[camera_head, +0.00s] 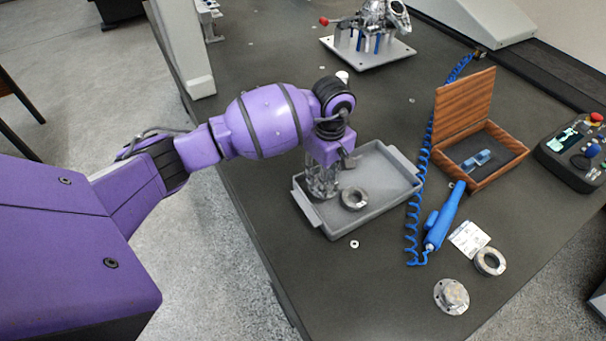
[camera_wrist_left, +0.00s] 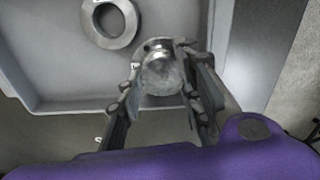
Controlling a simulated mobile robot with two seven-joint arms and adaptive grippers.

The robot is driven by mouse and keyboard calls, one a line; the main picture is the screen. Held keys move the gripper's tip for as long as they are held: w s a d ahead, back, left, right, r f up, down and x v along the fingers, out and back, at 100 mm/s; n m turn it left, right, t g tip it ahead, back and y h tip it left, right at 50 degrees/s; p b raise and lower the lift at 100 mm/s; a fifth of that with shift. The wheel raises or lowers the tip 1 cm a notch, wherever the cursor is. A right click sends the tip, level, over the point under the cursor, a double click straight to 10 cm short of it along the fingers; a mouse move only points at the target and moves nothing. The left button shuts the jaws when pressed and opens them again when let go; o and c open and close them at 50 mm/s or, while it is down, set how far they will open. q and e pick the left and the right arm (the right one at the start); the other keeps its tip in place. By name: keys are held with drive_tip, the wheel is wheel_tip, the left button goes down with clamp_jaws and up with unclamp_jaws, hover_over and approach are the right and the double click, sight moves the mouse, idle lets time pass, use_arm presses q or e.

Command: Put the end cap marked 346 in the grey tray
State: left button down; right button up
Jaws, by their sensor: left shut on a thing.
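The grey tray (camera_head: 385,208) lies on the dark table; its rim and floor also show in the left wrist view (camera_wrist_left: 60,102). My left gripper (camera_head: 322,185) points down over the tray's left end. In the left wrist view its fingers (camera_wrist_left: 160,85) are shut on a shiny round metal end cap (camera_wrist_left: 162,72), held over or in the tray near its wall. I cannot tell whether it touches the floor, and no number is readable. A metal ring (camera_head: 354,199) lies in the tray beside it, also in the left wrist view (camera_wrist_left: 110,22). My right gripper is not in view.
Outside the tray lie a flanged metal cap (camera_head: 452,296), another ring (camera_head: 490,261), a white label card (camera_head: 469,238) and a blue tool (camera_head: 443,218) with a coiled cable. An open wooden box (camera_head: 480,180) and a control pendant (camera_head: 572,150) are at right.

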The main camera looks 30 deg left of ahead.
use_arm(q)
wheel_tip(320, 180, down, 3)
drive_tip(key=shift+w+r, duration=0.1)
drive_tip(key=c, duration=1.7)
unclamp_jaws()
drive_tip(key=shift+f, duration=0.25)
drive_tip(key=o, duration=0.5)
drive_tip(key=shift+r, duration=0.1)
drive_tip(key=shift+d+r, duration=0.1)
drive_tip(key=shift+r, duration=0.1)
wheel_tip(320, 180, up, 12)
